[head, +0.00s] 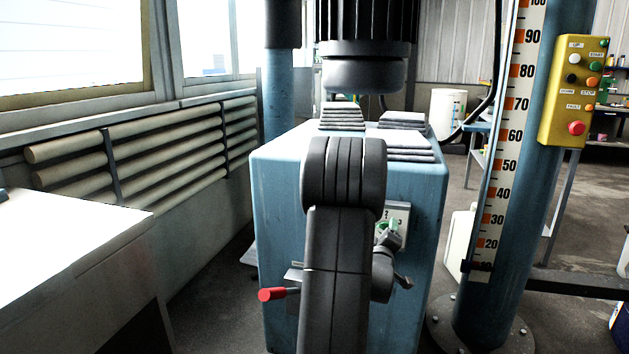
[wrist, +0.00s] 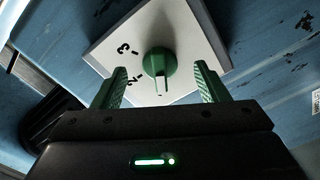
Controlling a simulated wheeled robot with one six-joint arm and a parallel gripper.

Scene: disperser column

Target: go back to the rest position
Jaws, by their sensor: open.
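My gripper (wrist: 160,88) is open in the wrist view, with its two green fingers apart. A green rotary knob (wrist: 159,64) on a white plate with numbers (wrist: 122,62) shows between and beyond the fingers. I cannot tell whether the fingers touch anything, but the knob is not gripped. In the head view my dark arm reaches toward the blue machine cabinet (head: 270,200), and it hides most of my gripper. The knob plate (head: 403,214) shows partly to the right of the arm.
A red-tipped lever (head: 271,294) sticks out at the cabinet's front left. A column with a scale (head: 505,150) and a yellow button box (head: 573,92) stand at right. A white-topped bench (head: 70,245) is at left. A dark motor head (head: 363,72) hangs above the cabinet.

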